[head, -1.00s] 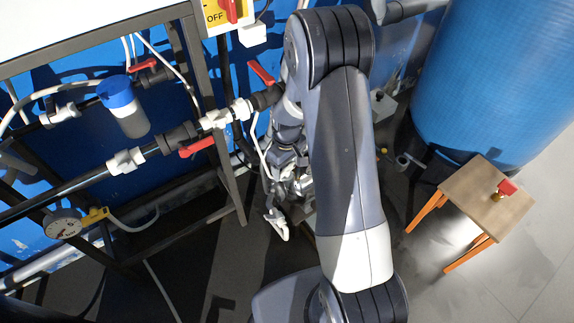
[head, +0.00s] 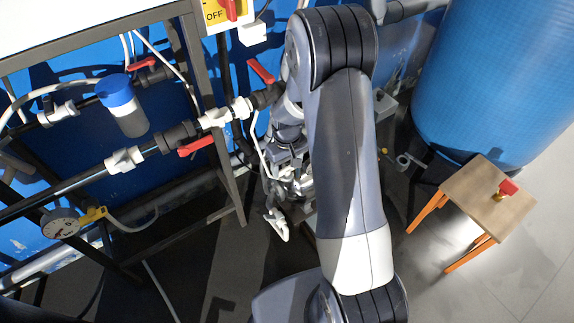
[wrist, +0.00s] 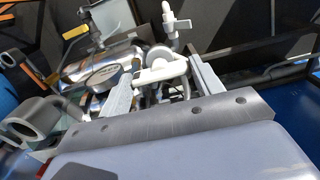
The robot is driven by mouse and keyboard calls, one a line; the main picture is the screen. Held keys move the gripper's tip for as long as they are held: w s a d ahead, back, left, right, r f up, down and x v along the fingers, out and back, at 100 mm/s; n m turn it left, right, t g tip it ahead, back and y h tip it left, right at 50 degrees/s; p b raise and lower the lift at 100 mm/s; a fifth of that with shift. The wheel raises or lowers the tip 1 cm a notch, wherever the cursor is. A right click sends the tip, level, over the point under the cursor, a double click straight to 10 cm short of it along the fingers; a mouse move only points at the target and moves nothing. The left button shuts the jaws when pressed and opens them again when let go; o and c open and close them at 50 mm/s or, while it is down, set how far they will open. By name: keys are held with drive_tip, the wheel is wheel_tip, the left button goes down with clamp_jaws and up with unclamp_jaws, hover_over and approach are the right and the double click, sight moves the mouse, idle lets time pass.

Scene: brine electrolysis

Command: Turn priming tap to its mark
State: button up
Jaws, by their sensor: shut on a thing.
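My gripper (wrist: 165,88) shows in the wrist view, its two pale fingers on either side of a white tap handle (wrist: 160,72), and it is shut on it. The handle sits on metal pump-like fittings. A white branch with a small valve (wrist: 176,25) rises beyond it. In the head view my gripper (head: 289,178) is low beside the frame, partly hidden by my arm, and a white fitting (head: 276,224) hangs just below it. I cannot make out the tap's mark.
Pipes with red-handled valves (head: 197,146) run along the rack at the left. A blue tank (head: 490,80) and a small wooden stool (head: 470,205) stand at the right.

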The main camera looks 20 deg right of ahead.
sight(287, 167)
drive_tip(key=o, duration=1)
wheel_tip(287, 167, up, 11)
drive_tip(key=shift+f+p, duration=0.1)
drive_tip(key=shift+p, duration=0.35)
wheel_tip(287, 167, down, 11)
drive_tip(key=shift+r+b, duration=0.1)
drive_tip(key=shift+b, duration=0.4)
drive_tip(key=shift+n, duration=0.3)
drive_tip(key=shift+n+p, duration=0.4)
drive_tip(key=shift+n, duration=0.3)
